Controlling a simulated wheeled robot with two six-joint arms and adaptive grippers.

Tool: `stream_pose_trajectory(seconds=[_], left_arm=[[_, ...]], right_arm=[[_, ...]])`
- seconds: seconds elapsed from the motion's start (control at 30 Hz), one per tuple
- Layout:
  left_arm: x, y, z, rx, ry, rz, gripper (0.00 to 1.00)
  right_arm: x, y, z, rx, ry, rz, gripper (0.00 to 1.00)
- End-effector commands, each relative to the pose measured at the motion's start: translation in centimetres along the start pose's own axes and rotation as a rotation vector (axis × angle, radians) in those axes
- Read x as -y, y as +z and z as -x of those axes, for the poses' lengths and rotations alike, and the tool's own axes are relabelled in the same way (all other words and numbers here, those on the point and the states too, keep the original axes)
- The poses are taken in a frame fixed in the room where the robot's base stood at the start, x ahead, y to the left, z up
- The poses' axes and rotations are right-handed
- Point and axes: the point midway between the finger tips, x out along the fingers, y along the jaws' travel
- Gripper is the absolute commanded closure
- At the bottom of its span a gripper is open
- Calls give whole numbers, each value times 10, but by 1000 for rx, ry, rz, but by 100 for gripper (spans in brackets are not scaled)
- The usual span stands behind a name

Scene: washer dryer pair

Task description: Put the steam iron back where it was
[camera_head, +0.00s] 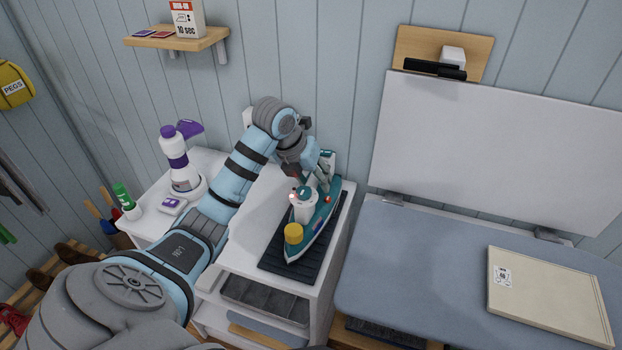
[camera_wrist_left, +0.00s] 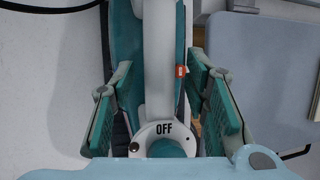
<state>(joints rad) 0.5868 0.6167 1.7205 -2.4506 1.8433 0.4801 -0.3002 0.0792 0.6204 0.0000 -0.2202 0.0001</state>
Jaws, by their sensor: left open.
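The steam iron (camera_head: 327,222) is teal and white with a yellow cap at its near end. It sits on a dark ribbed mat (camera_head: 283,262) on the white cabinet top. My left gripper (camera_head: 318,178) is over the far part of the iron and hides some of it. In the left wrist view the white handle of the iron (camera_wrist_left: 158,60) runs between the two open teal-padded fingers of my left gripper (camera_wrist_left: 160,108), with visible gaps on both sides. A dial marked OFF shows near the handle's lower end. My right gripper is not in view.
A white bottle with purple parts (camera_head: 182,172) and a green-capped bottle (camera_head: 124,198) stand left on the cabinet. A blue-grey padded board (camera_head: 420,270) with a flat cream box (camera_head: 545,295) lies right. A shelf (camera_head: 180,39) hangs above. The cabinet top between bottles and mat is partly clear.

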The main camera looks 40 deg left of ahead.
Motion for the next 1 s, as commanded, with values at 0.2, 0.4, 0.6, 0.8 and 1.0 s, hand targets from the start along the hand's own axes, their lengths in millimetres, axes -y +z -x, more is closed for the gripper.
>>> stream_pose_trajectory(seconds=[0.2, 0.4, 0.6, 0.8, 1.0], left_arm=[[-1, 2, 57, 7, 4, -3, 58], [-1, 2, 105, 6, 0, -1, 58], [-1, 0, 112, 4, -4, -1, 58], [-1, 0, 111, 4, -4, -1, 58], [-1, 0, 111, 4, -4, -1, 58]], right_arm=[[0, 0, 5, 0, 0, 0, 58], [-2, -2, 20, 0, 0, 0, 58], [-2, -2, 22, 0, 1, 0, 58], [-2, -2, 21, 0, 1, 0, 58], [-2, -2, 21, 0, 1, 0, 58]])
